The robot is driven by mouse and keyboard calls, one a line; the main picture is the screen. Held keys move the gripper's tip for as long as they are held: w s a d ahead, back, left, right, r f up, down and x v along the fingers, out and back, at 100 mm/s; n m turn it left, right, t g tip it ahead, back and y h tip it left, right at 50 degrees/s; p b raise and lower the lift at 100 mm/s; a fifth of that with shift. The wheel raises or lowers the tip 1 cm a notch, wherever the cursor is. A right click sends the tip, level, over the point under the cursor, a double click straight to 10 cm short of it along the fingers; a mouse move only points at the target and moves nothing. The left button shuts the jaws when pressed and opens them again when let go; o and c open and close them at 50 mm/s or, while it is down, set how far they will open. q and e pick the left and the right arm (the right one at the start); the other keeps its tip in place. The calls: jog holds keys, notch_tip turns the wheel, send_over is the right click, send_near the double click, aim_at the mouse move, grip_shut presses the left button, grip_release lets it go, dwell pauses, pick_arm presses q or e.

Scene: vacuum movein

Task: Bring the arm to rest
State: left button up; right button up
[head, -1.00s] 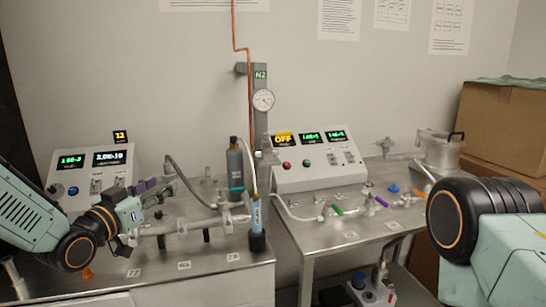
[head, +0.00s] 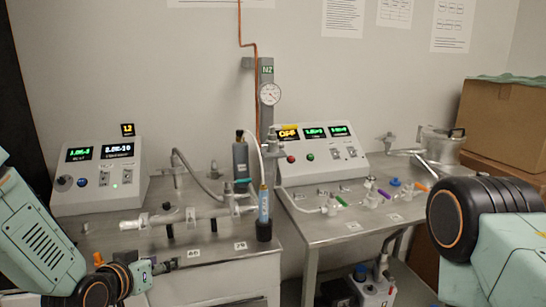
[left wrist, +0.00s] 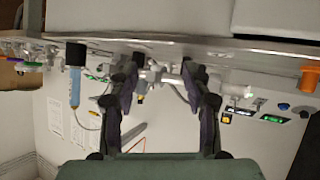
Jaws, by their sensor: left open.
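My left gripper (head: 165,267) is low in the head view, in front of the left bench's front edge. In the left wrist view its two dark fingers (left wrist: 163,75) stand apart with nothing held between them. That view is upside down, with the bench edge across the top. My right arm's dark joint shows at the right of the head view, but its gripper is out of view.
The left bench (head: 215,254) carries a control box (head: 100,178), a metal tube assembly (head: 185,217) and a blue-labelled cylinder (head: 264,207). The right bench (head: 325,228) carries another control box (head: 318,158) and several coloured valves. A cardboard box (head: 505,125) stands far right.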

pick_arm(q)
jog(key=s+f+g+b, duration=0.1)
jog(key=s+f+g, duration=0.3)
jog(key=s+f, duration=0.4)
jog(key=s+d+f+g+y+b, duration=0.1)
jog(key=s+f+g, duration=0.3)
jog(key=s+f, duration=0.5)
jog(key=s+d+f+g+y+b, duration=0.1)
jog(key=s+f+g, duration=0.3)
jog(key=s, duration=1.7)
notch_tip(320, 180, down, 4)
jog(key=shift+s+d+f+n, duration=0.2)
jog(key=shift+s+n, duration=0.1)
jog(key=shift+s, duration=0.1)
jog(key=shift+s+d+r, duration=0.1)
jog(key=shift+s, duration=0.05)
